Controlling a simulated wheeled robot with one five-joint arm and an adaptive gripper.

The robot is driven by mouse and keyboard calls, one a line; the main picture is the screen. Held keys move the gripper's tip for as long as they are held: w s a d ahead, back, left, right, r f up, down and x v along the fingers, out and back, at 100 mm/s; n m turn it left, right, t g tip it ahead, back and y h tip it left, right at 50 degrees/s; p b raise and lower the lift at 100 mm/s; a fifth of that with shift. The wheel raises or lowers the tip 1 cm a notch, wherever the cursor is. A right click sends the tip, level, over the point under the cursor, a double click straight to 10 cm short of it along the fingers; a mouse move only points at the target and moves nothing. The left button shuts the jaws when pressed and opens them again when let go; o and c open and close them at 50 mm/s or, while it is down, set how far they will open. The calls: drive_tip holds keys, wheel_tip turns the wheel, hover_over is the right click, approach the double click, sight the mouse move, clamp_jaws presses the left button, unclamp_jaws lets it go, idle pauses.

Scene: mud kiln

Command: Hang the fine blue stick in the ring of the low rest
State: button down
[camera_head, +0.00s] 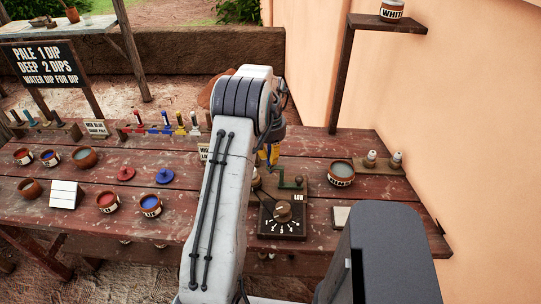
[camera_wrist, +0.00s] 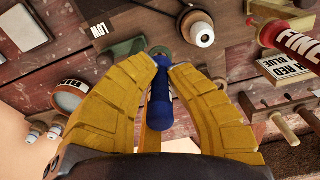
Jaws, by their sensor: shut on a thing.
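My gripper (camera_head: 268,153) shows as a small patch of yellow behind my arm in the head view. In the wrist view its two yellow fingers (camera_wrist: 163,68) are closed on a blue stick (camera_wrist: 159,95), which lies between them and points away from the camera. The stick is hidden behind my arm in the head view. A label reading LOW (camera_wrist: 98,30) stands on the table beyond the fingers, near a green metal piece (camera_wrist: 125,48). The green piece also shows in the head view (camera_head: 290,184), beside the LOW label.
A dial box (camera_head: 283,217) stands in front of the green piece. Several bowls, red and blue lids and a rack of coloured sticks (camera_head: 166,123) fill the left. A wall borders the right.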

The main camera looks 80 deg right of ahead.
drive_tip(key=shift+f+b, duration=0.6)
drive_tip(key=shift+f, duration=0.2)
idle(0.8)
drive_tip(key=c, duration=0.7)
unclamp_jaws()
drive_tip(key=shift+o, duration=0.2)
drive_tip(key=shift+r, duration=0.1)
drive_tip(key=shift+r+p, duration=2.8)
drive_tip(key=shift+r, duration=0.85)
